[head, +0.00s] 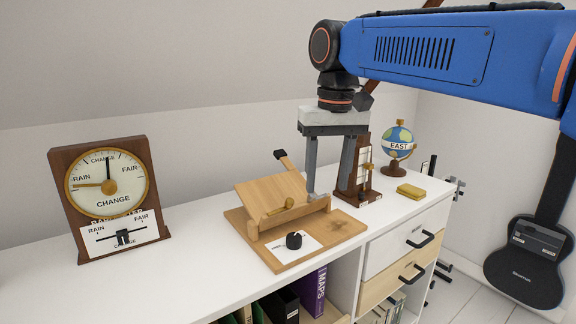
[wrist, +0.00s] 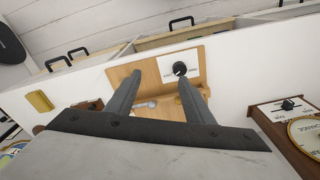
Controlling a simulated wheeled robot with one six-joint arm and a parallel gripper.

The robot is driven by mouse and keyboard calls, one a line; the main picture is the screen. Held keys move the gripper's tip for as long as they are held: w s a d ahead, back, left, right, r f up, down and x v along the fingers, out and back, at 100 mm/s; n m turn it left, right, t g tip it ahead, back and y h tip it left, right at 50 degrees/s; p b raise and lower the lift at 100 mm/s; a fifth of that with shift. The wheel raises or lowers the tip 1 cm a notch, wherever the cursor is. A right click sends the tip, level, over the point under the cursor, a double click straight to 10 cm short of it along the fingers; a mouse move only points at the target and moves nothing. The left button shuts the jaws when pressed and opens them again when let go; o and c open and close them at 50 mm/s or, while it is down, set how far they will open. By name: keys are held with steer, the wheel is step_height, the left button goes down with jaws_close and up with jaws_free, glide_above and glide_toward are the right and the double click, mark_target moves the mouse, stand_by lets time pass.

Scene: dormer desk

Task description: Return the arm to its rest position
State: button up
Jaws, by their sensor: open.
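My blue arm (head: 420,48) reaches in from the upper right of the head view. My gripper (head: 328,188) points down, open, with its two grey fingers apart and nothing seen between them. It is over the right side of a wooden board (head: 345,222) with a slanted wooden lid or rest (head: 270,197). In the wrist view my gripper (wrist: 158,76) spans the middle, with the wooden board (wrist: 197,53) and a black knob (wrist: 180,68) beyond the fingertips. Whether a finger touches the board or the stand behind it I cannot tell.
A barometer (head: 108,235) stands at left on the white cabinet top (head: 190,265). A dark wooden frame (head: 358,190), a globe (head: 398,142) and a yellow block (head: 410,191) are close on the right. A guitar (head: 525,265) stands beyond the drawers. The top between barometer and board is clear.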

steer(key=s+d+f+m+t, duration=0.1)
steer(key=s+d+f+t, duration=0.1)
steer(key=s+d+f, duration=0.7)
steer(key=s+d+f+m+t, duration=0.1)
steer(key=s+d+f+t, duration=0.1)
steer(key=s+d+f, duration=0.7)
step_height(320, 180, down, 7)
steer(key=shift+s+d+r, duration=0.2)
steer(key=shift+s+d, duration=0.15)
steer(key=shift+d, duration=0.8)
